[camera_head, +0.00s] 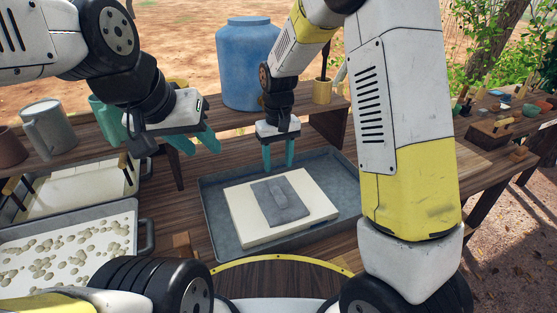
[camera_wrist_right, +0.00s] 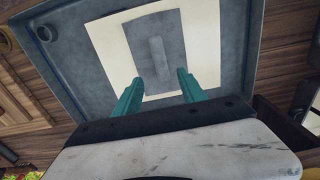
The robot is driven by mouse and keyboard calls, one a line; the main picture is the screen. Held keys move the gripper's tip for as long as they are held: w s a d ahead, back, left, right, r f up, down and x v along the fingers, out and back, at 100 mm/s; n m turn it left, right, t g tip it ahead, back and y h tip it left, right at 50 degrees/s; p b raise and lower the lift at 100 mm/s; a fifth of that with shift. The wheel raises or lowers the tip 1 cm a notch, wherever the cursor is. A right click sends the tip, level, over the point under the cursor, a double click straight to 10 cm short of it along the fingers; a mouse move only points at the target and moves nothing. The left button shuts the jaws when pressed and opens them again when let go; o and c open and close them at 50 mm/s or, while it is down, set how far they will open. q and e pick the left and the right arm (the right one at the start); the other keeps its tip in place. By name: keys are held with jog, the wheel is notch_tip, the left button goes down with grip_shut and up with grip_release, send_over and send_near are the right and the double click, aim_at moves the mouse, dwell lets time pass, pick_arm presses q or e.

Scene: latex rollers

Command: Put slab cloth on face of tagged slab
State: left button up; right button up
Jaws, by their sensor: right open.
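A thick cream slab (camera_head: 240,212) lies flat in a grey tray (camera_head: 218,228) in the middle of the table. A dark grey cloth (camera_head: 265,197) lies flat on the slab's upper face, with cream margin around it. It has a raised lighter ridge along its middle. The cloth also shows in the right wrist view (camera_wrist_right: 177,30). My right gripper (camera_head: 279,165) is open and empty above the tray's far side, its fingers pointing down, apart from the cloth. My left gripper (camera_head: 195,145) is open and empty, left of the tray's far corner. No tag is clearly visible.
A shallow tray of pale, pebble-like pieces (camera_head: 100,216) stands at the left, with a cream board (camera_head: 85,190) behind it. A blue barrel (camera_head: 246,65) and several mugs stand at the back. Tools and small bowls (camera_head: 530,110) lie on the right-hand table.

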jog(key=s+d+r+m+t+y, duration=0.1)
jog(key=s+d+r, duration=0.3)
jog(key=r, duration=0.3)
jog(key=s+d+r+m+t+y, duration=0.1)
jog(key=s+d+r, duration=0.25)
jog(key=r, duration=0.25)
jog(key=s+d+r+m+t, duration=0.1)
jog(key=s+d+r+t, duration=0.1)
jog(key=s, duration=0.4)
jog(key=s+d+r+t, duration=0.2)
jog(key=s+d+r, duration=0.1)
jog(key=s, duration=0.3)
jog(key=shift+s+d+r+m, duration=0.3)
jog(key=shift+s+d+m, duration=0.1)
jog(key=shift+d, duration=0.45)
